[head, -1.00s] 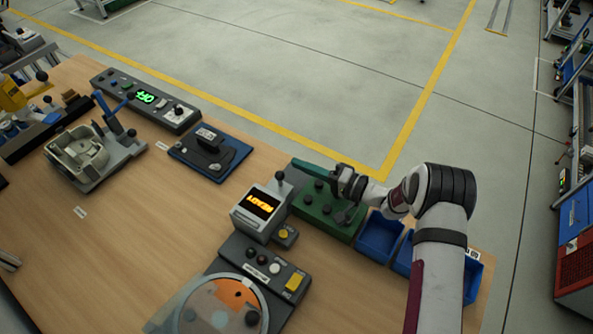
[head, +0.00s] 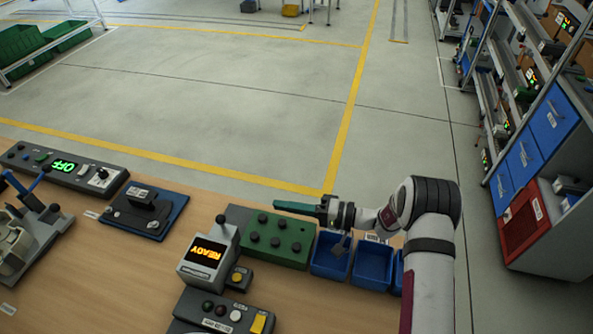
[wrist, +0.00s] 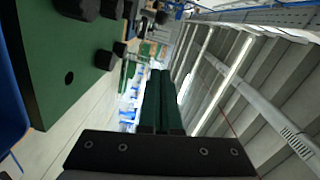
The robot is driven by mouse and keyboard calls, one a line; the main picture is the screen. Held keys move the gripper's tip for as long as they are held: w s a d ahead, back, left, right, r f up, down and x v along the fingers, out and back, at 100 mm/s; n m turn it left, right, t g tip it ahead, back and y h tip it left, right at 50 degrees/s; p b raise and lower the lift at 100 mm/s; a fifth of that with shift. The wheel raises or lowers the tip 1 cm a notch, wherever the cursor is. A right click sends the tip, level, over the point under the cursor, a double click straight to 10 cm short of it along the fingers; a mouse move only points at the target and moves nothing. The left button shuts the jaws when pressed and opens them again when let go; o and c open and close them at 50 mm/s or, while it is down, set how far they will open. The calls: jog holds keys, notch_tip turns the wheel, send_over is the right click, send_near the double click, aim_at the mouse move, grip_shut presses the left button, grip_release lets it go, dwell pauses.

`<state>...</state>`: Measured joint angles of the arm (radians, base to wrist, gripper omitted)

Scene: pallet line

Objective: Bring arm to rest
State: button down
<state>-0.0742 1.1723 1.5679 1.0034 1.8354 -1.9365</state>
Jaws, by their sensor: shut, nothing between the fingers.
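My gripper (head: 278,206) is at the end of my arm at the right of the head view, with its green fingers pointing left. It is level with the back edge of the green block with black knobs (head: 270,240) and appears to be above it. In the wrist view the two dark green fingers (wrist: 161,75) lie side by side, closed, with nothing between them. The green block (wrist: 55,85) shows at the left of the wrist view.
Blue bins (head: 372,265) stand right of the green block, partly under my arm. A READY display box (head: 208,254) stands in front left of it. Further left are a blue-based fixture (head: 145,212) and an OFF panel (head: 65,168). Open floor lies behind the table.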

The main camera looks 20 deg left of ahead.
jog(key=shift+r, duration=0.1)
jog(key=s+d+r+m+g+h, duration=0.1)
jog(key=s+d+r+g+h, duration=0.4)
jog(key=s+r, duration=0.75)
jog(key=s+d+m+t+h, duration=0.5)
jog(key=s+d+h, duration=0.5)
jog(key=s+d, duration=0.6)
jog(key=shift+d+m+h, duration=0.3)
jog(key=shift+d+m, duration=0.3)
jog(key=shift+m, duration=0.5)
